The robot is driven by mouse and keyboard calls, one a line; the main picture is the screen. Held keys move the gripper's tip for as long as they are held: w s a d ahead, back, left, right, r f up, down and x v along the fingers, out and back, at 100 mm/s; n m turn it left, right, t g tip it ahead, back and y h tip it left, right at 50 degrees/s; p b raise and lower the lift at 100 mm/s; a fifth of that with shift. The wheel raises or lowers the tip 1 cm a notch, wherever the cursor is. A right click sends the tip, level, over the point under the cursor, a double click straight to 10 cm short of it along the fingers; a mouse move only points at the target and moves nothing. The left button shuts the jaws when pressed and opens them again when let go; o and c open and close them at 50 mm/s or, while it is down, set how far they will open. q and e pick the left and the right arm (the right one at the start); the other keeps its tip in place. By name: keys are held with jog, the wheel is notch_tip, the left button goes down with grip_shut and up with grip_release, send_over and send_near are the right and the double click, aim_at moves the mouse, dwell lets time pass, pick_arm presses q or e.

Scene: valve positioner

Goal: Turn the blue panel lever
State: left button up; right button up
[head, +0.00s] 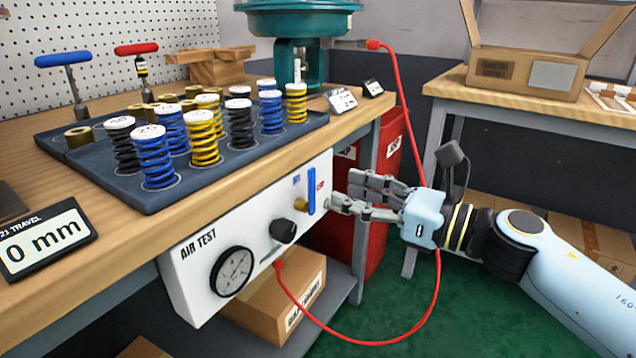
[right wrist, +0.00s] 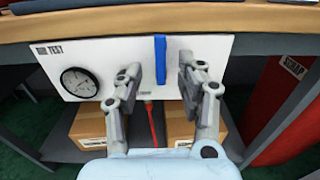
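The blue panel lever (head: 311,190) stands upright on the front of the white AIR TEST panel (head: 205,272), with a brass fitting (head: 300,205) at its lower end. My right gripper (head: 342,192) is just to the right of the lever, its fingers spread and pointing at the panel. In the right wrist view, the lever (right wrist: 160,60) shows between the two open fingertips (right wrist: 161,72), with room on both sides. I see no contact. My left gripper is not in view.
The panel also bears a round gauge (head: 232,271) and a black knob (head: 283,231). A red hose (head: 345,341) loops below. The bench edge overhangs the panel. A spring tray (head: 145,200) is on the bench, and a red bin (head: 385,185) stands behind my right gripper.

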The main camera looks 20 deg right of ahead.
aim_at(314, 182)
jog(key=x, duration=0.6)
jog(key=shift+w+a+f, duration=0.1)
jog(key=shift+w+a, duration=0.1)
jog(key=shift+w, duration=0.1)
jog(key=shift+c, duration=0.4)
grip_shut()
